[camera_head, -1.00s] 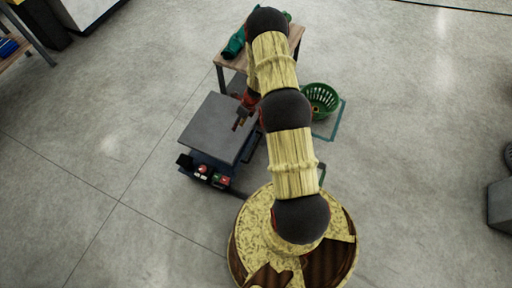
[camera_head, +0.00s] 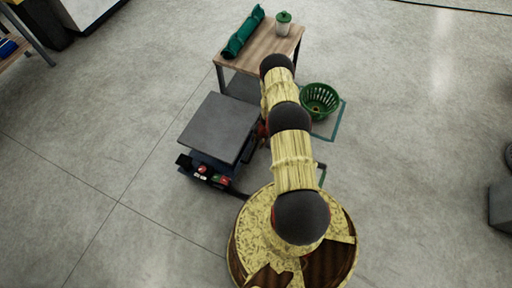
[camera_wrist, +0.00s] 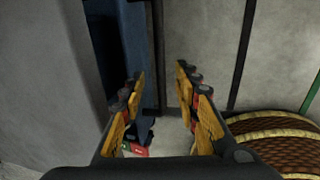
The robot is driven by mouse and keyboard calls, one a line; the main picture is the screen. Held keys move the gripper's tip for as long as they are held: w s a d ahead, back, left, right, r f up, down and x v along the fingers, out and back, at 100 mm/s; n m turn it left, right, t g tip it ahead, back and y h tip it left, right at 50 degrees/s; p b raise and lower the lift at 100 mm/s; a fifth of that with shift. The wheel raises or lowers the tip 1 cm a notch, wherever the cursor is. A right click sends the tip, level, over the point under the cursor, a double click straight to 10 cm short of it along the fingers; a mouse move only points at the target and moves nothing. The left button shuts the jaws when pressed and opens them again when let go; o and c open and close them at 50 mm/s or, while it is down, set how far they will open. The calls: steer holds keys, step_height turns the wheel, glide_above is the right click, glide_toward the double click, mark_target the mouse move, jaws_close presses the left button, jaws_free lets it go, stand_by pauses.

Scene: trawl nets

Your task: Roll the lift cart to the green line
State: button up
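The lift cart (camera_head: 218,127) has a flat grey top over a blue base, with a control box (camera_head: 205,174) with red and green buttons at its near-left side. A green line (camera_head: 341,121) is marked on the floor right of the cart, beside the basket; part of it is hidden by my arm. My gripper is low at the cart's right side in the head view, mostly hidden by my arm. In the wrist view my gripper (camera_wrist: 160,80) is open, its fingers apart. The cart's blue side (camera_wrist: 136,50) and a thin dark upright bar (camera_wrist: 158,55) show beyond the fingers; contact is unclear.
A wooden table (camera_head: 262,48) stands behind the cart, bearing a rolled green cloth (camera_head: 244,32) and a green-lidded jar (camera_head: 283,24). A green basket (camera_head: 319,100) sits on the floor to the right. A grey box (camera_head: 500,205) is at the far right. Floor left of the cart is clear.

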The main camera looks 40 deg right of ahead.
mark_target(256, 147)
steer(key=f+b, duration=0.1)
steer(key=f, duration=0.3)
steer(key=w+f+b, duration=0.1)
steer(key=f, duration=0.1)
steer(key=shift+w+a+f+b, duration=0.1)
steer(key=shift+a+f+b, duration=0.15)
steer(key=shift+f+b, duration=0.1)
steer(key=shift+r, duration=0.1)
steer(key=shift+c, duration=0.9)
jaws_close()
